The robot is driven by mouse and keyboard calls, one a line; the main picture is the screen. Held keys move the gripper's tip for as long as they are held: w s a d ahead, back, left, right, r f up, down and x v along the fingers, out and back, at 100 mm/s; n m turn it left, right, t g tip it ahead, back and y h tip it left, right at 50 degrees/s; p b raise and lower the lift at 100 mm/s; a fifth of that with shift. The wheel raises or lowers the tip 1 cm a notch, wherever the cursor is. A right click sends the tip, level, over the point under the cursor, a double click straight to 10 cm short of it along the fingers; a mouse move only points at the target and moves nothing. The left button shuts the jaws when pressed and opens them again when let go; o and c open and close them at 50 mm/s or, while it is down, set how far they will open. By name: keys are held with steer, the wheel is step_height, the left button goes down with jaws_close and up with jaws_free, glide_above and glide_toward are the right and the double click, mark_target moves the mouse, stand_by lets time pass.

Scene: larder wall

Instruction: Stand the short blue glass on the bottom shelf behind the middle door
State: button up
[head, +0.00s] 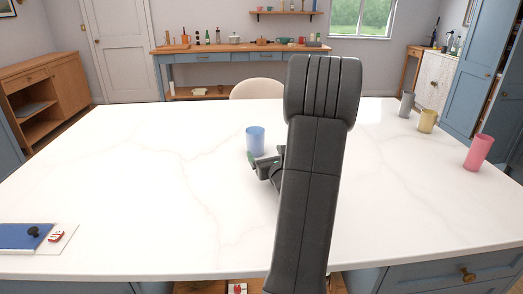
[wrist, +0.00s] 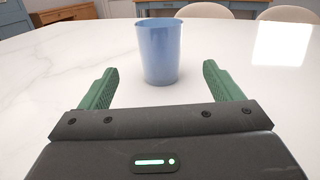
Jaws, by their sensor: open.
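The short blue glass (head: 255,141) stands upright on the white table, left of my arm in the head view. In the wrist view the blue glass (wrist: 160,50) is straight ahead, just beyond and between the green fingertips. My gripper (wrist: 158,80) is open and empty, with a finger to each side of the glass's line and a gap on both sides. In the head view my gripper (head: 262,168) is low over the table at the near side of the glass, partly hidden by my arm. I cannot pick out the middle door for certain.
A grey glass (head: 407,104), a yellow glass (head: 427,121) and a pink glass (head: 478,153) stand at the table's right side. A blue book (head: 24,237) lies at the front left. A blue cupboard (head: 470,90) stands at right.

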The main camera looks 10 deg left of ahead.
mark_target(258, 138)
steer(key=shift+o, duration=0.3)
steer(key=shift+s+d+r, duration=0.1)
steer(key=shift+s, duration=0.2)
steer(key=shift+r+p, duration=0.35)
steer(key=shift+p, duration=0.2)
steer(key=shift+r+m+p, duration=0.4)
steer(key=shift+r+p, duration=0.45)
steer(key=shift+p, duration=0.15)
steer(key=p+x, duration=0.1)
steer(key=x, duration=0.7)
steer(key=shift+w+a+f, duration=0.15)
steer(key=shift+a, duration=0.1)
steer(key=x, duration=0.1)
steer(key=p+x, duration=0.1)
steer(key=x, duration=0.2)
steer(key=shift+w+r+p, duration=0.1)
steer(key=shift+r+p, duration=0.15)
steer(key=shift+p, duration=0.15)
steer(key=shift+w+a, duration=0.2)
steer(key=shift+w, duration=0.35)
steer(key=c, duration=1.2)
steer(key=shift+c, duration=0.6)
